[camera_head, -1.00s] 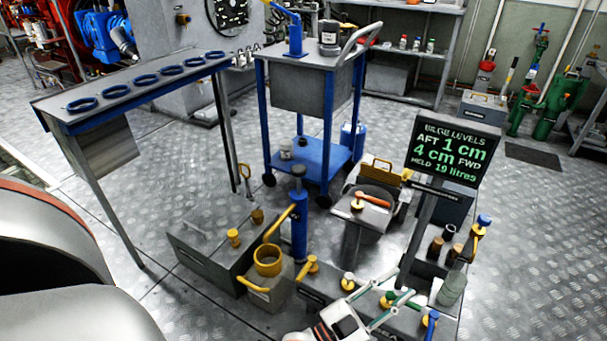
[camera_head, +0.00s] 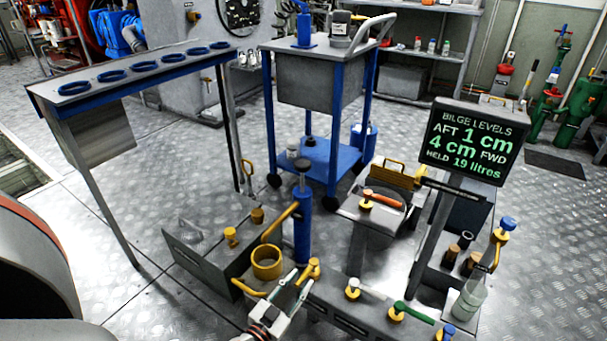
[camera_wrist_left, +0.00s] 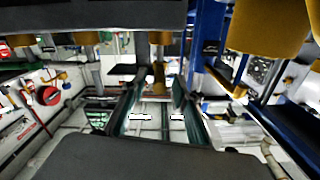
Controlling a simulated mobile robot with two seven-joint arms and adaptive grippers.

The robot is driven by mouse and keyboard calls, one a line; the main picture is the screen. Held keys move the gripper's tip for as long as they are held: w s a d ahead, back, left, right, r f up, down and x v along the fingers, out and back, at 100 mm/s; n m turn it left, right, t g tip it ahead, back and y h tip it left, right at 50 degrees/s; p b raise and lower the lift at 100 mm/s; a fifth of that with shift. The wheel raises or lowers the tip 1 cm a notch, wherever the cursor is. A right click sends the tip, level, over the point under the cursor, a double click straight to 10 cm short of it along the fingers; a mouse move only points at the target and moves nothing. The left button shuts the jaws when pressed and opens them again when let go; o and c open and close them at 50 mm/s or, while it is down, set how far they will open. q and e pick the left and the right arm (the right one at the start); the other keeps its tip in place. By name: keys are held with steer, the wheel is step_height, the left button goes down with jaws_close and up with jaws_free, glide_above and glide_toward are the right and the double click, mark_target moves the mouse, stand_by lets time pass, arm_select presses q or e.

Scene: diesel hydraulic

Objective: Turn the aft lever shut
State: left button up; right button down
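A low grey valve chest (camera_head: 375,318) stands at the front with several small levers on top. A yellow lever (camera_head: 313,268) is at its left end, then a white-topped yellow knob (camera_head: 353,289), a green-handled lever (camera_head: 411,313) and a blue one (camera_head: 447,331). No readable label shows which is aft. My left gripper (camera_head: 296,279) is open beside the yellow lever, fingers pointing up and away. In the left wrist view its fingers (camera_wrist_left: 155,105) are apart, with a yellow piece (camera_wrist_left: 158,76) beyond and between them; contact cannot be told. My right gripper is out of view.
A display (camera_head: 468,143) reads AFT 1 cm, 4 cm FWD, held 19 litres. A blue hand pump (camera_head: 302,225) and yellow ring cup (camera_head: 266,263) stand close by the gripper. A blue trolley (camera_head: 318,160) is behind; a bench with blue rings (camera_head: 130,75) is left.

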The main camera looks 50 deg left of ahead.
arm_select(q)
steer(key=shift+x, duration=1)
steer(key=shift+c, duration=0.4)
jaws_close()
